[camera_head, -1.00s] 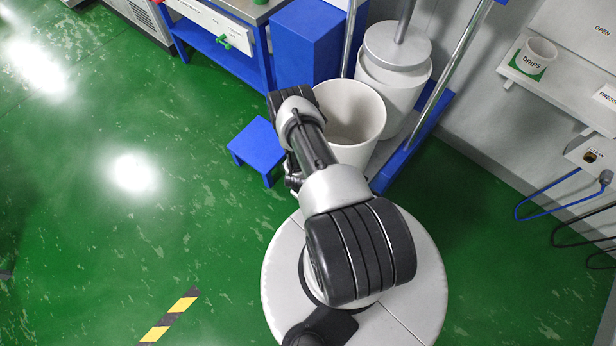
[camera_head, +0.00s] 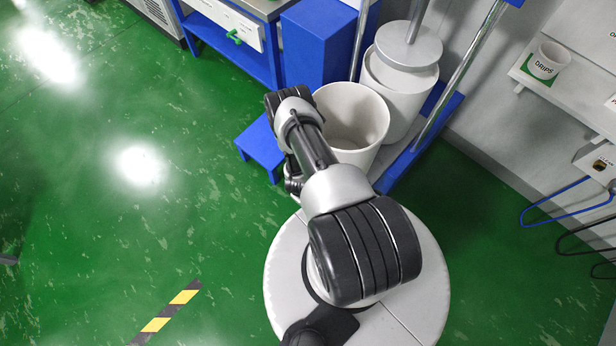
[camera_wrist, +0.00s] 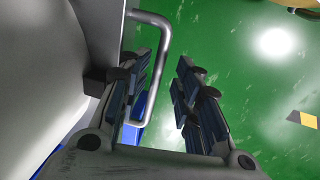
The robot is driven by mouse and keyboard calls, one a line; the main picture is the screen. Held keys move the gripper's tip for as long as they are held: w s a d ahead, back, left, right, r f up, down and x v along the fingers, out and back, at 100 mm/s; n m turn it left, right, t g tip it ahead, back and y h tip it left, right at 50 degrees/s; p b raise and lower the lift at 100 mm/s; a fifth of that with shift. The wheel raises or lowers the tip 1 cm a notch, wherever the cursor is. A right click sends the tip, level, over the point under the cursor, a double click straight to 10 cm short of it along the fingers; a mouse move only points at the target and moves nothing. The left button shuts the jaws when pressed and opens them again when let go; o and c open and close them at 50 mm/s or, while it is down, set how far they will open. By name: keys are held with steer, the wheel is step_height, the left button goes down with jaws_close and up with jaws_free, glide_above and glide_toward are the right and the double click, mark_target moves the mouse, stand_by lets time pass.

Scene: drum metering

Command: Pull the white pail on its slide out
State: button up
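The white pail (camera_head: 352,108) stands upright and open-topped, in front of a lidded white vessel in the head view. Its near side is partly hidden by my arm. In the wrist view a pale rounded wall, which looks like the pail (camera_wrist: 35,75), fills the left side. A grey D-shaped metal handle (camera_wrist: 158,72) stands out from a grey upright plate (camera_wrist: 104,35) beside it. My gripper (camera_wrist: 168,78) is open, its fingers on either side of the handle bar, the left finger close to it. I cannot tell whether they touch. The slide is mostly hidden.
A low blue stool (camera_head: 262,148) stands left of the pail. The white vessel (camera_head: 398,85) and a blue frame rail (camera_head: 425,145) lie behind and right. A blue cabinet (camera_head: 318,45) stands at the back. Green floor (camera_head: 110,230) is clear to the left.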

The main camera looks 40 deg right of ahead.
steer(key=shift+w+r, duration=0.1)
steer(key=shift+r, duration=0.05)
step_height(320, 180, up, 12)
steer(key=a, duration=0.2)
steer(key=shift+f, duration=0.2)
steer(key=shift+a, duration=0.1)
stand_by(0.5)
